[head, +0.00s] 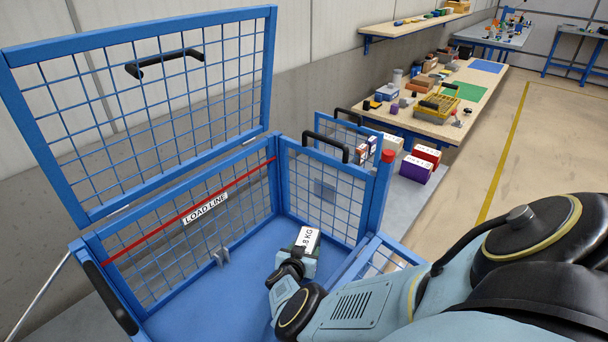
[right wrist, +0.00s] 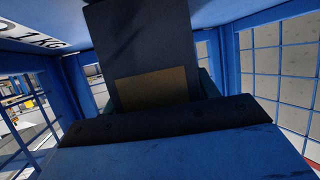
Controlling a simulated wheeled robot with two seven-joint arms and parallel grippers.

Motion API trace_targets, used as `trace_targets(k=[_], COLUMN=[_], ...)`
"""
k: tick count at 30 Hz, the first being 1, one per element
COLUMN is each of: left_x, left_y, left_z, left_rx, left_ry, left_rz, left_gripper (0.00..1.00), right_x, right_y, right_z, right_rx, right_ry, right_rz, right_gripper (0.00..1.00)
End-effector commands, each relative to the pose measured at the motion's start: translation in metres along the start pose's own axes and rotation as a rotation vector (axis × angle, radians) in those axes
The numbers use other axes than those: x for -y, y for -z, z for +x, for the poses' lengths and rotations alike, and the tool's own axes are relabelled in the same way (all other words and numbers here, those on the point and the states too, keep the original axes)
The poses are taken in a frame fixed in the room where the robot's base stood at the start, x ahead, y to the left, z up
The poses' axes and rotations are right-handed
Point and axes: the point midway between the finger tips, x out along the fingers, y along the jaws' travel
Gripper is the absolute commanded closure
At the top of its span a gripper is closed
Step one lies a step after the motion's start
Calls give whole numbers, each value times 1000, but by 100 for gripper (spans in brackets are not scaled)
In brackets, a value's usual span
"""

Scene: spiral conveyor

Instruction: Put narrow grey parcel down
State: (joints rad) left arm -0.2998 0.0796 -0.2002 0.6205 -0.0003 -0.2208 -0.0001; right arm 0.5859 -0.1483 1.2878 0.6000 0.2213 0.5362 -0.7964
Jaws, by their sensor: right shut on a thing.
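A narrow parcel (head: 308,238) stands low inside the blue mesh cage (head: 214,292), near its far right corner. Its top has a white label ending in "8 KG"; little of its sides shows. My right gripper (head: 298,256) is shut on it from the near side, and the gripper partly hides it. I cannot tell whether the parcel touches the cage floor. In the right wrist view, a dark grey block with a brown patch (right wrist: 152,88) fills the middle, very close and shaded. My left gripper is not in view.
The cage's mesh lid (head: 150,100) is raised at the back left. A red load line (head: 160,236) crosses the back wall. The cage floor left of my gripper is clear. Beyond the right wall stand a purple box (head: 415,169) and a red box (head: 427,154).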

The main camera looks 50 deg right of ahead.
Motion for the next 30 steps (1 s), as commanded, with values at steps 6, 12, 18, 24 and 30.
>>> trace_targets(k=[6, 12, 18, 24, 30], left_x=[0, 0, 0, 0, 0], left_y=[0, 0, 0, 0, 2], left_z=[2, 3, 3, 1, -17], left_rx=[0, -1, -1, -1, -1], left_ry=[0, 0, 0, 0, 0], left_rz=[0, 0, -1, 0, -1], left_gripper=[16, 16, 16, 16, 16], right_x=[0, 0, 0, 0, 0], right_y=[2, -2, -2, 0, 4], right_z=[2, 1, 1, 0, -18], right_rx=[-7, 0, 0, 0, 1], right_ry=[-1, 0, 0, 0, 1], right_rz=[1, 1, 1, 1, 0], right_gripper=[99, 27, 19, 19, 19])
